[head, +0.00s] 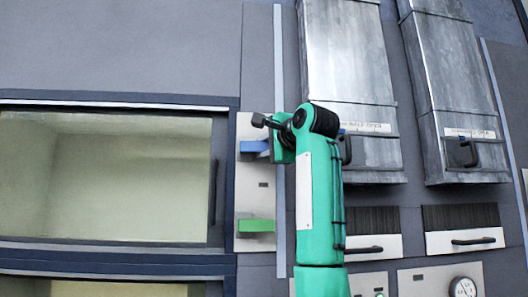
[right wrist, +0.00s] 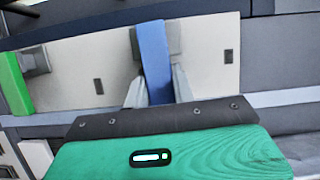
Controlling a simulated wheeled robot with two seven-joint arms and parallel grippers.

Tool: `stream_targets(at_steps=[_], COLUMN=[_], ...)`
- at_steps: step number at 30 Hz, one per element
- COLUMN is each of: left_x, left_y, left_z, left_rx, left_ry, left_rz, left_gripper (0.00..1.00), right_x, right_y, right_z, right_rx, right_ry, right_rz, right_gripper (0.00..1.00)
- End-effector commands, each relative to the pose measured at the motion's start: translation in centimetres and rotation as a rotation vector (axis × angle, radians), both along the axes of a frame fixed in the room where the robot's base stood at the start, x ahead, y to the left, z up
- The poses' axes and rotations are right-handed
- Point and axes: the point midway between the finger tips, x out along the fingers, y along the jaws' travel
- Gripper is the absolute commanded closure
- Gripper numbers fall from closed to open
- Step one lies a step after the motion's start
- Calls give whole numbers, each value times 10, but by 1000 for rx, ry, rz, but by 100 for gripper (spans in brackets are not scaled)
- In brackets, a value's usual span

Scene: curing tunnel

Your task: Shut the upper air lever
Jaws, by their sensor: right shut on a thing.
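The upper air lever is a blue bar (head: 252,147) on a pale vertical panel (head: 253,186). It points roughly sideways in the head view. My right gripper (head: 271,139) is at this lever, partly hidden by its own arm. In the right wrist view the blue lever (right wrist: 153,56) stands between the two pale fingers of my right gripper (right wrist: 157,88), which is shut on it. A green lever (head: 256,226) sits lower on the same panel, untouched. It also shows at the left of the right wrist view (right wrist: 14,82). My left gripper is in neither view.
A lit tunnel window (head: 110,180) fills the left of the head view. Two metal ducts (head: 345,60) with dark handles rise at the upper right. Below them are dark-slatted units with handles (head: 463,230) and a round gauge (head: 463,288).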

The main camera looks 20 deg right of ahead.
Motion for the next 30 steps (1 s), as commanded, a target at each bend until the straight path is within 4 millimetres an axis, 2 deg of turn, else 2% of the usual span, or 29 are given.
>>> stream_targets(at_steps=[1,20,21,23,24,30], left_x=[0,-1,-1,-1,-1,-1], left_y=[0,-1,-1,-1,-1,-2], left_z=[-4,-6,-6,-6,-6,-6], left_rx=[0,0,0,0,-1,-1], left_ry=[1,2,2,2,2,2], left_rz=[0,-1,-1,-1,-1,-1], left_gripper=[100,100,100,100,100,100], right_x=[1,1,1,1,1,1], right_y=[0,0,0,0,0,0], right_z=[-4,-5,-5,-5,-5,-4], right_rx=[12,52,52,52,52,52], right_ry=[0,-9,-9,-10,-10,-12], right_rz=[0,0,0,0,0,0], right_gripper=[100,100,67,55,53,53])
